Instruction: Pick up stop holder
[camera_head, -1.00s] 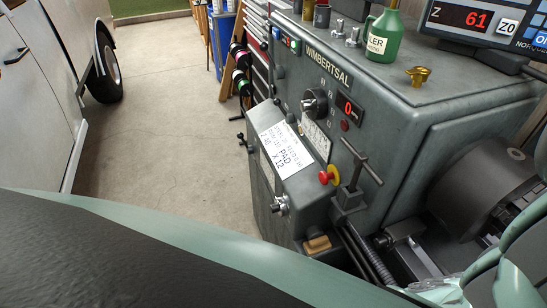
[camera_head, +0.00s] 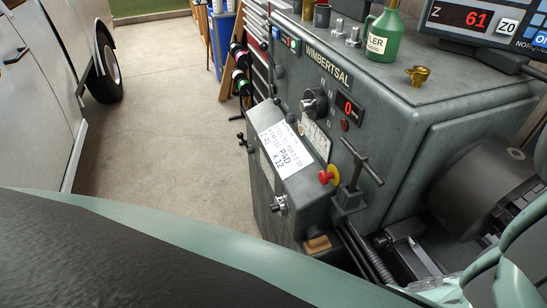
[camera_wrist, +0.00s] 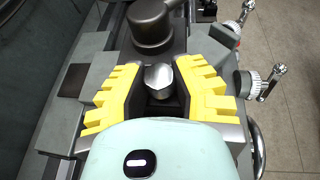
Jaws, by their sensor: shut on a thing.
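In the wrist view my gripper (camera_wrist: 159,72) has yellow, stepped jaws closed in on a small silver piece with a rounded top (camera_wrist: 158,80), taken to be the stop holder. A dark part lies just below it between the jaws, and its lower portion is hidden by the jaws and the gripper body. The jaws are over the grey lathe parts. I cannot tell whether the piece is clear of the surface beneath it. The head view does not show the piece clearly.
The grey lathe (camera_head: 330,100) fills the right of the head view, with its chuck (camera_head: 485,185), lever (camera_head: 357,172) and red stop button (camera_head: 326,177) standing out. A green bottle (camera_head: 383,35) stands on top. Handwheels (camera_wrist: 252,84) are at right in the wrist view. Bare floor (camera_head: 160,110) lies to the left.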

